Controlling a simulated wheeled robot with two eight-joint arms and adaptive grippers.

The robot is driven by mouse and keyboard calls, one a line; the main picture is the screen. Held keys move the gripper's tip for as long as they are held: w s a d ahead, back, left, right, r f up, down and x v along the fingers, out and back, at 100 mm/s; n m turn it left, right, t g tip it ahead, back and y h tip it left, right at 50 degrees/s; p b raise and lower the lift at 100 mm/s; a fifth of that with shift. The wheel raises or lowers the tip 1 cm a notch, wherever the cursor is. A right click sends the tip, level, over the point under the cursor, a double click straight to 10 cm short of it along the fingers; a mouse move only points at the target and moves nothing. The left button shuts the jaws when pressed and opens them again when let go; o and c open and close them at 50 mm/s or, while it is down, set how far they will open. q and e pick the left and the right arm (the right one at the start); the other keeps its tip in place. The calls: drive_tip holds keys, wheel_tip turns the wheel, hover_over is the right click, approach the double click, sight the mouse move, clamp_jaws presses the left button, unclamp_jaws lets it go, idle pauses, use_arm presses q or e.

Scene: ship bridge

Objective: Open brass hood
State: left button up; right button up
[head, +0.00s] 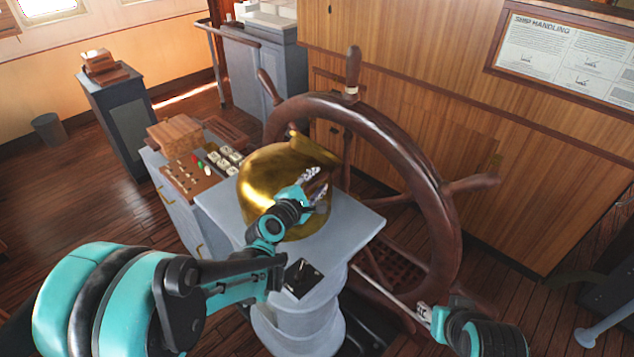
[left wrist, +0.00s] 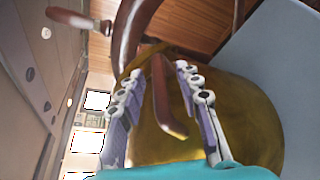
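The brass hood (head: 262,172) is a rounded, shiny gold cover on a grey pedestal (head: 345,225), in front of the ship's wheel. It looks closed, but its far side is hidden. My left gripper (head: 318,186) is at the right front of the hood. In the left wrist view the hood (left wrist: 245,115) fills the background. A brown handle (left wrist: 164,95) stands between the two spread fingers of my left gripper (left wrist: 160,100), with a visible gap at the left finger. Part of my right gripper (head: 423,312) shows low on the right, beside the wheel; its fingers are unclear.
The large wooden wheel (head: 432,190) stands close behind and right of the hood, with spokes sticking out. A console (head: 180,210) with buttons and a wooden box (head: 175,137) is to the left. Open wooden floor (head: 75,190) lies farther left.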

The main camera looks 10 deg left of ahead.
use_arm(q)
drive_tip(key=shift+w, duration=0.2)
clamp_jaws()
